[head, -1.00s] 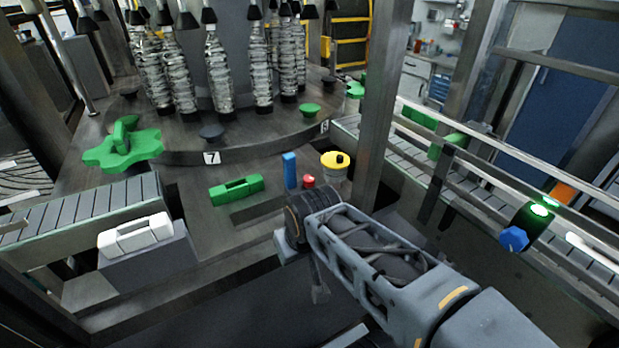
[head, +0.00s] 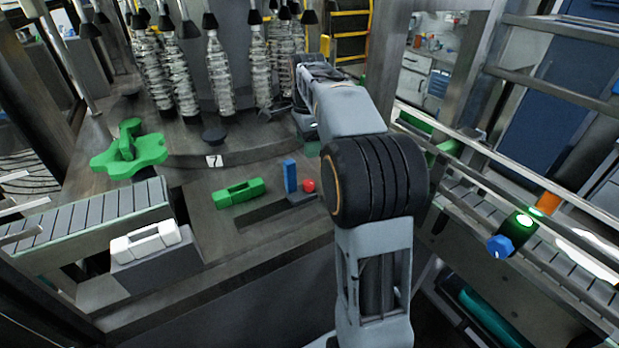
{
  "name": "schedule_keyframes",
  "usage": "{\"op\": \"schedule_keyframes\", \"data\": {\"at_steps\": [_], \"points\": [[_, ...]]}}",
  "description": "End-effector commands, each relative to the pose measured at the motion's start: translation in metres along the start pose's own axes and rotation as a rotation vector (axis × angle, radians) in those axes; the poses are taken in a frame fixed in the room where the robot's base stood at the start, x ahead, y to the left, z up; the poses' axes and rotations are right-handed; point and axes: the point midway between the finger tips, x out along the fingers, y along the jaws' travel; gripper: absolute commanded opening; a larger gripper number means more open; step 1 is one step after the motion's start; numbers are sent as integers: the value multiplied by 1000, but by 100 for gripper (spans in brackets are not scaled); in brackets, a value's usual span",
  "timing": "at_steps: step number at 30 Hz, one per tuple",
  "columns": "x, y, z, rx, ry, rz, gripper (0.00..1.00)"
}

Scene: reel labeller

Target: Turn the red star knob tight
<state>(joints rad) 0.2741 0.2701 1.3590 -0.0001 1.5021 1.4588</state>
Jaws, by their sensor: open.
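A small red round knob (head: 309,185) stands on the dark machine deck, right beside an upright blue block (head: 290,176). At this size I cannot tell whether it is star-shaped. No other red knob shows. My arm reaches up past its right side, and the black ringed joint is close to it in the picture. My gripper (head: 277,107) is farther back, near the bottles at the edge of the round table, well apart from the red knob. It is small and dark in the view, open, with nothing seen between its fingers.
A green handle (head: 238,192) lies left of the blue block. A green star wheel (head: 129,155) and a white handle block (head: 146,243) are at the left. Several bottles (head: 218,75) stand behind. A rail with a blue knob (head: 500,246) runs along the right.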

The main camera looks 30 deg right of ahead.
Motion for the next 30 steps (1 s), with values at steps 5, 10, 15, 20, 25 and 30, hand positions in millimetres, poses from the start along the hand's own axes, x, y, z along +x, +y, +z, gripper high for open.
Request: {"op": "schedule_keyframes", "data": {"at_steps": [5, 10, 15, 20, 25, 30], "points": [[9, -6, -6, 68, -1, 14, 61], [36, -5, -6, 69, -1, 16, 61], [70, -5, -6, 68, -1, 17, 61], [98, -5, -6, 67, -1, 14, 61], [120, -5, -6, 66, -1, 14, 61], [132, -5, -6, 66, -1, 11, 61]]}}
